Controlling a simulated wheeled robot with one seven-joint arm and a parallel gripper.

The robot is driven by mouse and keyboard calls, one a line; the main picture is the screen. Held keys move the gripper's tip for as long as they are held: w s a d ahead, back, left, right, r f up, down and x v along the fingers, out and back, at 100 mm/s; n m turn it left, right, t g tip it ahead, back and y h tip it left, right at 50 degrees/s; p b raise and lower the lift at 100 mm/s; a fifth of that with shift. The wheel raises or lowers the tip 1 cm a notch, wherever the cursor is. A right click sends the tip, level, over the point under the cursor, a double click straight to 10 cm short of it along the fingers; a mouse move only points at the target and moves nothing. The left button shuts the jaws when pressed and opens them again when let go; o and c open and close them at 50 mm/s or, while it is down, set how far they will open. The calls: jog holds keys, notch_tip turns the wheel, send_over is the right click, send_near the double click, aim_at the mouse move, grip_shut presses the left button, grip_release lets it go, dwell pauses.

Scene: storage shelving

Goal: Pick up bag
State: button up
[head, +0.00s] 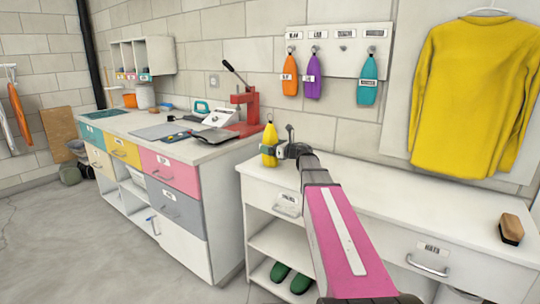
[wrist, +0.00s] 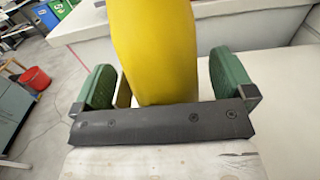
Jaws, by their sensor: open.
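A yellow, smooth, tapering object (head: 269,146) stands upright at the left end of the white counter; I cannot tell for sure whether it is the bag. My gripper (head: 281,150) is at this object, at the end of my pink arm. In the wrist view the yellow object (wrist: 155,50) fills the space between the two green fingers of my gripper (wrist: 165,82). The jaws are open, with a narrow gap visible on each side of it. Its top is cut off in the wrist view, and the gripper partly hides it in the head view.
The white counter (head: 390,205) is mostly clear, with a brown brush (head: 511,229) at its right. A yellow shirt (head: 475,95) and several coloured tags hang on the wall. A red press (head: 245,105) stands on the left workbench. Green shoes (head: 280,271) sit on the shelf below.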

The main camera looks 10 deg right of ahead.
aim_at(275, 138)
jog(key=c, duration=1.3)
jog(key=shift+o, duration=0.2)
jog(key=shift+r, duration=0.15)
notch_tip(275, 138, up, 4)
jog(key=shift+s+a+r, duration=0.15)
jog(key=shift+r, duration=0.05)
jog(key=s+a+r, duration=0.2)
jog(key=a, duration=0.1)
jog(key=s+a+r, duration=0.2)
jog(key=a, duration=0.1)
jog(key=s+a+r, duration=0.2)
jog(key=a, duration=0.1)
jog(key=shift+a+r, duration=0.2)
jog(key=shift+a, duration=0.05)
